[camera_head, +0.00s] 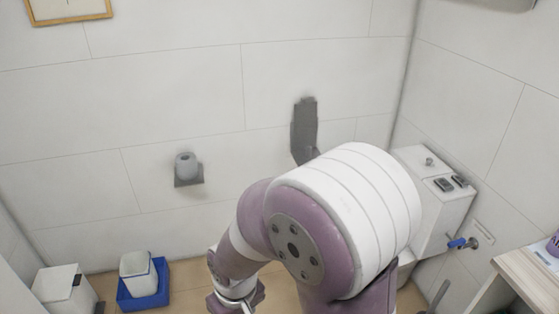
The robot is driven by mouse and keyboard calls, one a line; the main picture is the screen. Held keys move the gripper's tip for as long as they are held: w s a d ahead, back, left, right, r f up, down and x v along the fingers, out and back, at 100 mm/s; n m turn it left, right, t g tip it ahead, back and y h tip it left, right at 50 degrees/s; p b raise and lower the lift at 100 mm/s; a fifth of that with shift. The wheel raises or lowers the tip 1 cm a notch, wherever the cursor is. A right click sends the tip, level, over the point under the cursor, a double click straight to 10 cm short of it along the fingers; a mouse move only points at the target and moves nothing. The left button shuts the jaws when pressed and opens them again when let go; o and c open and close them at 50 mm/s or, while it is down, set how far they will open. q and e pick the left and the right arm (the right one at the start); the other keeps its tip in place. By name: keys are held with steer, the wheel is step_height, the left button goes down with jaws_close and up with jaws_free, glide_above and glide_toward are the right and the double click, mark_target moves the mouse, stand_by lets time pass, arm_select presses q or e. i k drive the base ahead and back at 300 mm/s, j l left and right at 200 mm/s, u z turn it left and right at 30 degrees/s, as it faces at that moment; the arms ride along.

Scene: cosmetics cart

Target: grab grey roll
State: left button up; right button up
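The grey roll (186,166) sits upright on a small dark holder (189,180) on the white tiled wall, left of the picture's centre. One of my arms, white and mauve, fills the lower middle and right. Its lower part bends down to the left and is cut by the bottom edge, below and right of the roll. Nothing touches the roll.
A blue tray (163,291) with a white container (137,273) stands on the floor below, beside a white bin (62,290). A white cistern (445,205) is at right, near a counter (536,274).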

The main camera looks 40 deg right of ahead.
mark_target(186, 163)
steer(key=i+z, duration=0.1)
steer(key=z, duration=1.55)
steer(key=i+j+z, duration=0.35)
steer(key=j+z, duration=0.15)
steer(key=j, duration=0.15)
steer(key=i+j+z, duration=0.2)
steer(key=j, duration=0.2)
steer(key=j+z, duration=0.5)
steer(key=j, duration=0.3)
steer(key=i+j, duration=0.1)
steer(key=j, duration=0.7)
steer(key=i+j, duration=0.1)
steer(key=j, duration=0.7)
